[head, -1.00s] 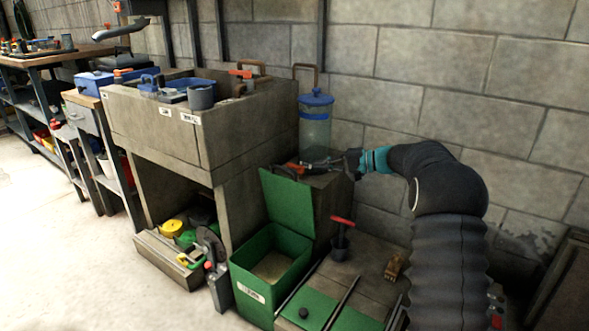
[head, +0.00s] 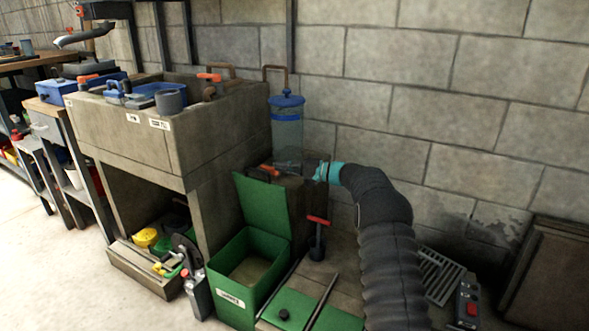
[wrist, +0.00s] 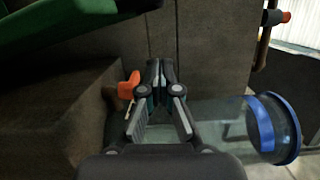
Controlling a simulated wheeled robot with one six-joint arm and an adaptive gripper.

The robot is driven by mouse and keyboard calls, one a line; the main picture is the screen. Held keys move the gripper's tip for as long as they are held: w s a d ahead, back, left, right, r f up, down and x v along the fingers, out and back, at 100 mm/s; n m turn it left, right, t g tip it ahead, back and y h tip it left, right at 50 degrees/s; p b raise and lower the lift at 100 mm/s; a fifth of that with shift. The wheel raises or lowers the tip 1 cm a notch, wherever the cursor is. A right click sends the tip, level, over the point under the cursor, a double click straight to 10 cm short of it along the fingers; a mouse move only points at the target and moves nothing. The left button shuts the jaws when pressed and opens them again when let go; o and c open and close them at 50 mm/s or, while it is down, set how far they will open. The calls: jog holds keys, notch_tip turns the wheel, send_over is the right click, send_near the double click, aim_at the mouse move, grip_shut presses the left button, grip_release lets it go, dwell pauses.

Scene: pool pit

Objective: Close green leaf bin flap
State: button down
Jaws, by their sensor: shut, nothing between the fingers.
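The green leaf bin (head: 237,292) stands on the floor in the lower middle of the head view, its top open. Its green flap (head: 262,210) stands raised at the back, leaning slightly backward. My gripper (head: 300,168) is behind and above the flap, to its right, and looks small and dark against the clear cylinder. In the wrist view my gripper (wrist: 160,66) has its fingertips together with nothing between them. A green panel (wrist: 75,22), seemingly the flap, crosses the upper left there, apart from the fingers. The flap's hinge is hard to make out.
A clear cylinder with blue lid (head: 287,125) stands close to my gripper; its blue end (wrist: 272,128) shows in the wrist view. An orange-handled tool (head: 270,170) lies behind the flap. A red-handled plunger (head: 317,240) stands right of the bin. A stone sink (head: 130,150) is left.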

jog(key=shift+s+a+r, duration=0.1)
jog(key=shift+s+a, duration=0.3)
jog(key=shift+a, duration=0.45)
jog(key=shift+s+a, duration=0.35)
jog(key=shift+a, duration=0.45)
jog(key=shift+s+a+r, duration=0.1)
jog(key=shift+s+a, duration=0.3)
jog(key=shift+a, duration=0.45)
jog(key=shift+f, duration=0.15)
